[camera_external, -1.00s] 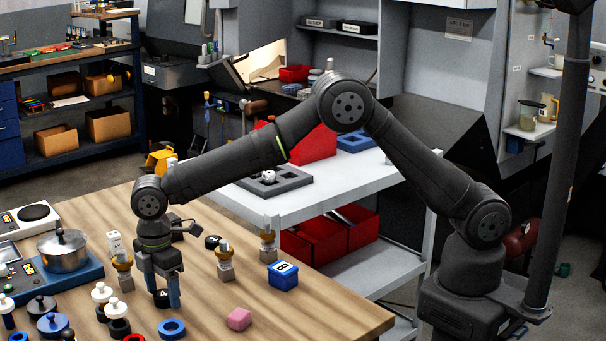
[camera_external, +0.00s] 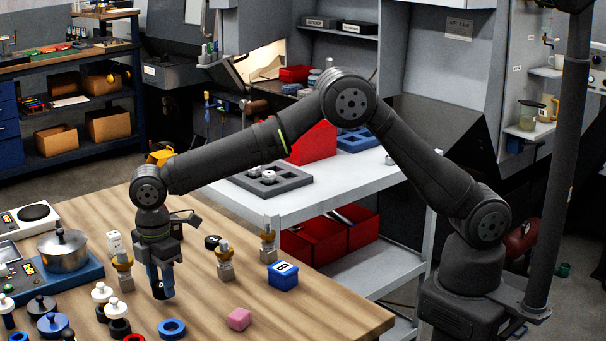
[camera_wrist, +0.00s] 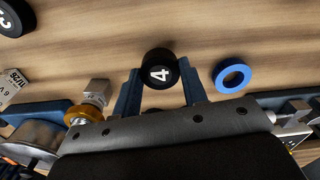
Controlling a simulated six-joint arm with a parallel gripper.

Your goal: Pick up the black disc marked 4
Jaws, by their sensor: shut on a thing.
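The black disc marked 4 (camera_wrist: 159,70) is between the two blue fingers of my gripper (camera_wrist: 160,90) in the wrist view, with its white 4 showing. In the external view the disc (camera_external: 159,291) is at the fingertips of my gripper (camera_external: 161,288), largely covered by the fingers. My gripper points down and is shut on the disc. The disc looks tilted in the external view. I cannot tell for sure how far it is above the wooden table.
A blue ring (camera_external: 172,328) lies close by on the table (camera_external: 215,310). A pink block (camera_external: 239,318) and a blue block marked 8 (camera_external: 283,275) are to the right. Brass-topped pieces (camera_external: 225,262) stand behind. White and black knobbed pieces (camera_external: 103,296) crowd the left.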

